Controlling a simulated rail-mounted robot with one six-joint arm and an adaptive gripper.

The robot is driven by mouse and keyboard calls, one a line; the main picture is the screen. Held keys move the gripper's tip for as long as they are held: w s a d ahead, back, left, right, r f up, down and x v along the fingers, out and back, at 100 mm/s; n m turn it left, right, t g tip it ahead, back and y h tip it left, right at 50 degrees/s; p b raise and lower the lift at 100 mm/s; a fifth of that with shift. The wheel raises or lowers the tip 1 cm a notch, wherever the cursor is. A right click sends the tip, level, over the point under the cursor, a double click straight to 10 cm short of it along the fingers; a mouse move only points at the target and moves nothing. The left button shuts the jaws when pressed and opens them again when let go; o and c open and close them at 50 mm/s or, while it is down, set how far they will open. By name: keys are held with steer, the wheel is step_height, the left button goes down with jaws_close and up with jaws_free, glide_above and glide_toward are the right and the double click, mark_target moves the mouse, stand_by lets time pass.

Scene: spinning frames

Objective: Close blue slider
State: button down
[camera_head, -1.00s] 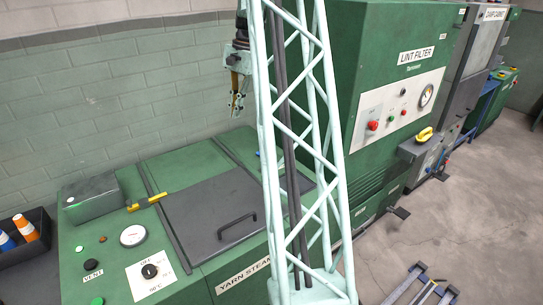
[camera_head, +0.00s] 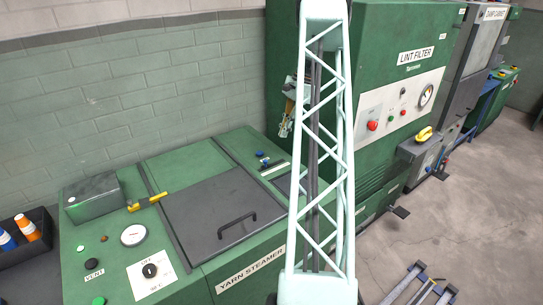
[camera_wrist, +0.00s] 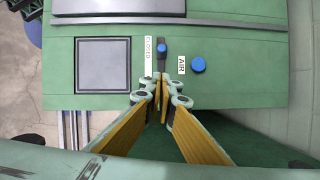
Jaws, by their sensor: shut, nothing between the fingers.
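The blue slider (camera_wrist: 162,48) is a small blue knob on a dark upright strip in the wrist view. It sits towards the strip's upper end, beside a white label reading CLOSED (camera_wrist: 148,54). In the head view the slider (camera_head: 265,161) is small, on the steamer top right of the dark lid. My gripper (camera_wrist: 161,92) shows yellow-padded fingers meeting just below the strip's lower end, with nothing between them. In the head view my gripper (camera_head: 284,131) hangs right of the slider, partly hidden by my lattice arm. Contact with the strip cannot be told.
A round blue button (camera_wrist: 198,64) with an AIR label (camera_wrist: 181,64) is right of the slider. A dark square panel (camera_wrist: 103,65) is to its left. The lid with its handle (camera_head: 237,225) lies beyond. The tall green lint filter (camera_head: 395,45) stands close to my arm.

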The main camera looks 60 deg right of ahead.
steer(key=shift+s+d+f, duration=0.45)
steer(key=shift+f, duration=0.05)
steer(key=shift+f, duration=0.1)
glide_toward(268, 166)
steer(key=f, duration=0.1)
steer(key=s+d+f, duration=0.1)
steer(key=d+f+b, duration=0.1)
steer(key=shift+s+d+f, duration=0.2)
steer(key=shift+s+f, duration=0.05)
steer(key=shift+f, duration=0.1)
steer(key=shift+w+a, duration=0.85)
steer(key=shift+a, duration=0.3)
steer(key=shift+w+a+f, duration=0.1)
steer(key=shift+w+a, duration=0.25)
steer(key=shift+a, duration=0.15)
